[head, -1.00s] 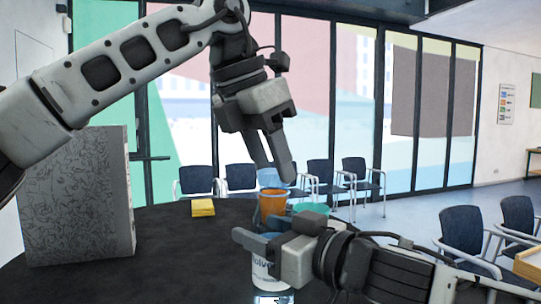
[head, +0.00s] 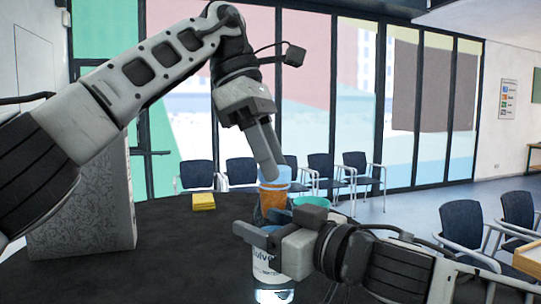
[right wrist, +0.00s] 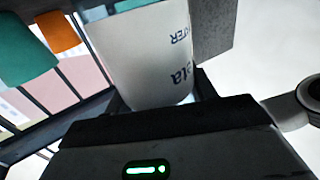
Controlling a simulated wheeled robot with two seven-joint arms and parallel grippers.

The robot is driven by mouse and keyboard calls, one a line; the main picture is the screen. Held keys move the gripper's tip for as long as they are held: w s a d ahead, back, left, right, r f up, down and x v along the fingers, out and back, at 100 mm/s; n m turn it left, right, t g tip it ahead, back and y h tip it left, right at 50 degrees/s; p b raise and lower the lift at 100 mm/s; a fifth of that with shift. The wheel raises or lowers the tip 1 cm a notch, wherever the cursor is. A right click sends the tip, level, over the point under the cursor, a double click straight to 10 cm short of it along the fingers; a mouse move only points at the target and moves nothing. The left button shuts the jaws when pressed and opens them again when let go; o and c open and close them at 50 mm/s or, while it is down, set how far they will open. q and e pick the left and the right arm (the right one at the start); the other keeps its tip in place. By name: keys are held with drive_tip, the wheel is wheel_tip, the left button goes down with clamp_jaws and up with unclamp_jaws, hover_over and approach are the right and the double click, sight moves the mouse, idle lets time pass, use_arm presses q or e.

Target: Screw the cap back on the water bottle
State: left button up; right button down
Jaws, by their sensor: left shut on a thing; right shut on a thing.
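The water bottle (head: 268,265) stands upright at the front of the dark round table, with a white label and dark lettering. My right gripper (head: 262,236) is shut on the bottle's upper part and hides its neck. In the right wrist view the bottle (right wrist: 150,60) fills the space between the fingers, its lettering upside down. My left gripper (head: 274,170) points down, higher up and above the bottle in the picture. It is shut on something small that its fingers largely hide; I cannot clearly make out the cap.
A yellow block (head: 203,202) lies further left. A patterned grey box (head: 85,215) stands at the left. The table between is clear. Chairs stand beyond.

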use_arm(q)
drive_tip(key=o, duration=1.5)
drive_tip(key=shift+a+r, duration=0.2)
drive_tip(key=shift+r, duration=0.4)
drive_tip(key=w+a, duration=0.2)
drive_tip(key=a, duration=0.9)
drive_tip(key=shift+w+a, duration=0.35)
drive_tip(key=shift+a, duration=0.05)
use_arm(e)
drive_tip(key=shift+c, duration=2.1)
unclamp_jaws()
